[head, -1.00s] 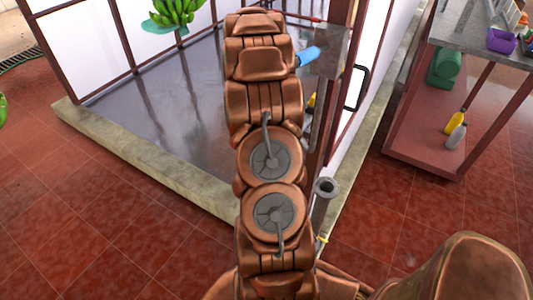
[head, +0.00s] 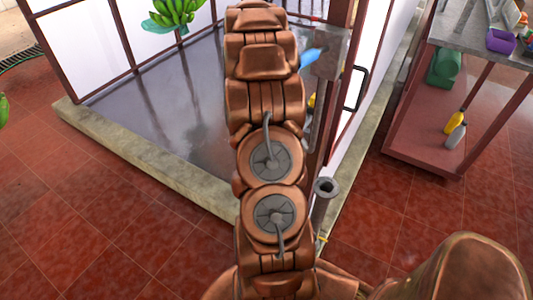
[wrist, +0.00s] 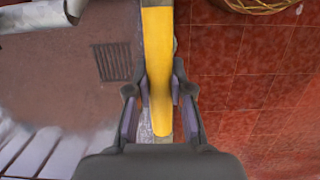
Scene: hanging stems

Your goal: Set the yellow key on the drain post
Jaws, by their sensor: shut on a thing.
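The yellow key (wrist: 158,45) shows in the wrist view as a long yellow bar running from the top edge down between my fingers. My gripper (wrist: 160,92) is shut on it, with a finger on each side. Its far end runs out of view. In the head view my own arm hides the gripper and the key. A grey upright post with a round hollow top (head: 325,189) stands right of my arm in the head view; I cannot tell whether it is the drain post. No post shows clearly in the wrist view.
A low stone curb (head: 150,165) and white framed panels (head: 85,40) border the grey wet floor. A dark handle (head: 356,88) sits on the right panel. A shelf unit (head: 420,140) with bottles stands at right. A floor grate (wrist: 112,62) and basket (wrist: 262,5) show in the wrist view.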

